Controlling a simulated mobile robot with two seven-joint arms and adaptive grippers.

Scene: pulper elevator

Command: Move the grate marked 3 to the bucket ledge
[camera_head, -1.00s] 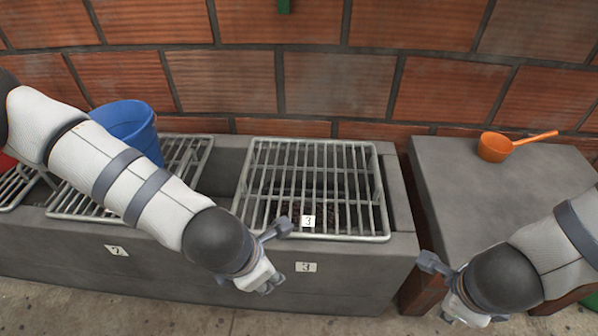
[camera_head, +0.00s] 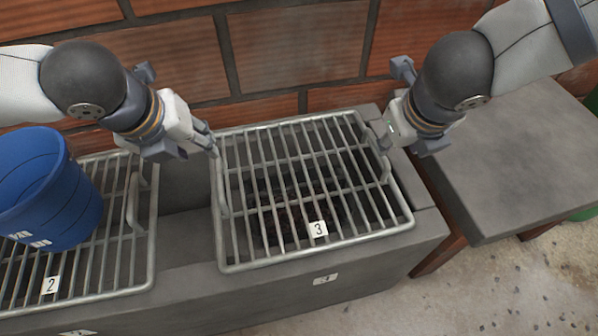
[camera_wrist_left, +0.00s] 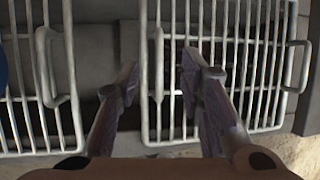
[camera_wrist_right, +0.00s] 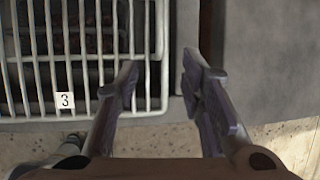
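The metal grate marked 3 (camera_head: 318,229) lies over the right opening of the grey block, with a raised handle on each side. My left gripper (camera_head: 213,142) is at its left side. In the left wrist view, the open fingers (camera_wrist_left: 158,78) have the grate's left handle (camera_wrist_left: 158,45) between them, without visible gripping. My right gripper (camera_head: 380,143) is at the right side. In the right wrist view, its open fingers (camera_wrist_right: 160,78) are around the right edge. I cannot tell whether they touch it. Which surface is the bucket ledge is unclear.
A blue bucket (camera_head: 62,195) stands on the grate marked 2 (camera_head: 130,255), left of grate 3. A bare grey block top (camera_head: 500,165) is at the right, across a gap. A brick wall (camera_head: 290,50) rises close behind.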

